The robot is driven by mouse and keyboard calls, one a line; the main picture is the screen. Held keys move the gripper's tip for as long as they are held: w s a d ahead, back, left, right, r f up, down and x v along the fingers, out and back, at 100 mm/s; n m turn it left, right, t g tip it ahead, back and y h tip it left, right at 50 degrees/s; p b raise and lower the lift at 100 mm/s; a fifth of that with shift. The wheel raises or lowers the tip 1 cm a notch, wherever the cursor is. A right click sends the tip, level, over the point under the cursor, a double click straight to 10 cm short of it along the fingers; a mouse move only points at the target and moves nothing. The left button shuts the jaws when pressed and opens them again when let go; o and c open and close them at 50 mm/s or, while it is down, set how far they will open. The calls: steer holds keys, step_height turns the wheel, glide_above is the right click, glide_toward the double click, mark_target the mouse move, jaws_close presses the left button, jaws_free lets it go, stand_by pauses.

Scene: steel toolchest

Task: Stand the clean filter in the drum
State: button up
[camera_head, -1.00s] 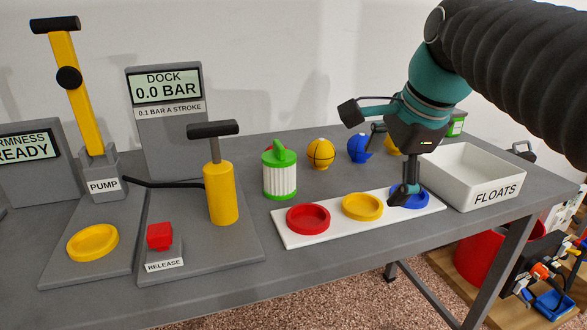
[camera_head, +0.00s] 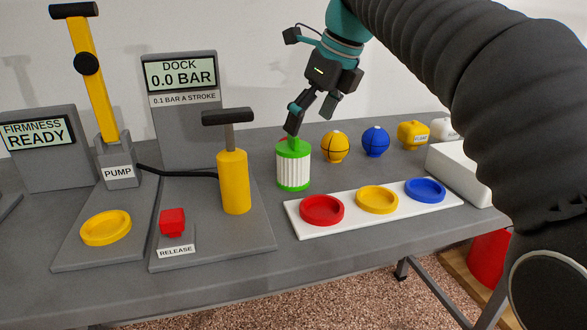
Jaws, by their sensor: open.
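The filter (camera_head: 293,171) is a white pleated cylinder with green end caps, standing upright on the grey table behind the red dish. My gripper (camera_head: 311,116) is open and empty. It hangs just above the filter, with one finger over the filter's green top and the other to the right. The finger hides part of that top, and I cannot tell whether they touch. I see nothing that I can surely call the drum. A red round container (camera_head: 488,258) stands low at the right beyond the table edge, partly hidden by my arm.
A white strip (camera_head: 401,214) with red, yellow and blue dishes lies in front. A yellow hand pump (camera_head: 234,182) stands left of the filter. Yellow (camera_head: 335,147) and blue (camera_head: 375,141) balls sit behind right. A white bin (camera_head: 459,174) is partly hidden by my arm.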

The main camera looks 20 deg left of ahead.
mark_target(293, 151)
steer(key=shift+a+b+x, duration=0.15)
steer(key=shift+b+x, duration=0.25)
steer(key=shift+x, duration=1.7)
steer(key=shift+a+b+x, duration=0.2)
steer(key=shift+b+x, duration=0.2)
steer(key=shift+x, duration=1.65)
steer(key=shift+s+r, duration=0.1)
steer(key=shift+r, duration=0.05)
steer(key=c, duration=1.4)
steer(key=shift+r, duration=0.1)
step_height(293, 151, up, 4)
steer(key=shift+f+p, duration=0.1)
steer(key=shift+p, duration=0.65)
steer(key=w+d+r+p, duration=0.1)
steer(key=w+d+r, duration=0.1)
steer(key=d, duration=0.1)
steer(key=w+d+r+p, duration=0.1)
steer(key=w+d+r, duration=0.1)
steer(key=w+d, duration=0.1)
steer(key=w+d+r, duration=0.2)
steer(key=d+r, duration=0.1)
steer(key=shift+w+p, duration=0.35)
steer(key=shift+p, duration=0.05)
